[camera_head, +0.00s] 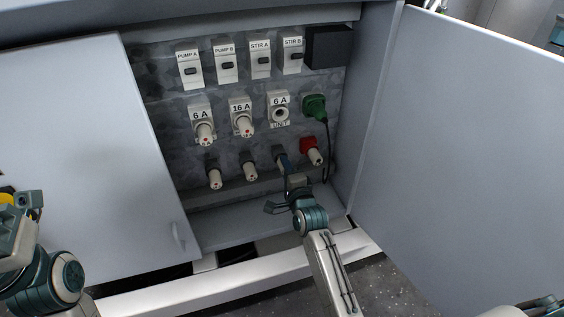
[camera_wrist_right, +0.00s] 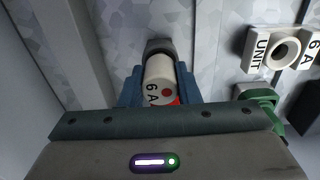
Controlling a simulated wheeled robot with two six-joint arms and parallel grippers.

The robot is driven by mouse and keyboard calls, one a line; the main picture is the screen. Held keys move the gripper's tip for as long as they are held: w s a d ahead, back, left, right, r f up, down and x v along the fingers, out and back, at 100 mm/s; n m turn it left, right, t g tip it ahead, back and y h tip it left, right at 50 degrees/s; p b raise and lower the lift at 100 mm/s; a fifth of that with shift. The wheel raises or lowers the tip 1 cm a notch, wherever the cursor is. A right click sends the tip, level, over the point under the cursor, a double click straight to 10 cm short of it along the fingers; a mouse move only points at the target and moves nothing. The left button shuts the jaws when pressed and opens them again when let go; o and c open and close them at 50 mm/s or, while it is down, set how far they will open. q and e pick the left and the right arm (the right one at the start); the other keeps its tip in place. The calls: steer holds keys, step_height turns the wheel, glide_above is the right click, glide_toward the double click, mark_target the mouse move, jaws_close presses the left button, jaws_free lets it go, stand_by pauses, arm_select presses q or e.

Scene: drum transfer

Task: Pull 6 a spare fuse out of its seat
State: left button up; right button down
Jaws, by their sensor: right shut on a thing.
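The 6 A spare fuse (camera_wrist_right: 158,84) is a white cylinder with a red dot on its end. It sits at a dark grey seat (camera_wrist_right: 160,46) on the panel; how deep it is in the seat cannot be told. My right gripper (camera_wrist_right: 158,92) is shut on the fuse, with a blue finger on each side. In the head view my right gripper (camera_head: 282,160) is at the lower row and hides most of this fuse. My left gripper (camera_head: 18,222) is at the left edge, far from the panel, and its jaws are unclear.
The 6 A UNIT holder (camera_head: 279,112) above shows an open round hole. Other spares (camera_head: 214,178) are to the left.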

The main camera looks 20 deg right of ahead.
steer(key=shift+s+d+p, duration=0.1)
steer(key=shift+s+p, duration=0.75)
steer(key=shift+s, duration=1.7)
steer(key=shift+w, duration=0.15)
steer(key=shift+w+p, duration=0.3)
steer(key=shift+p, duration=0.15)
steer(key=s, duration=0.5)
steer(key=shift+d, duration=0.1)
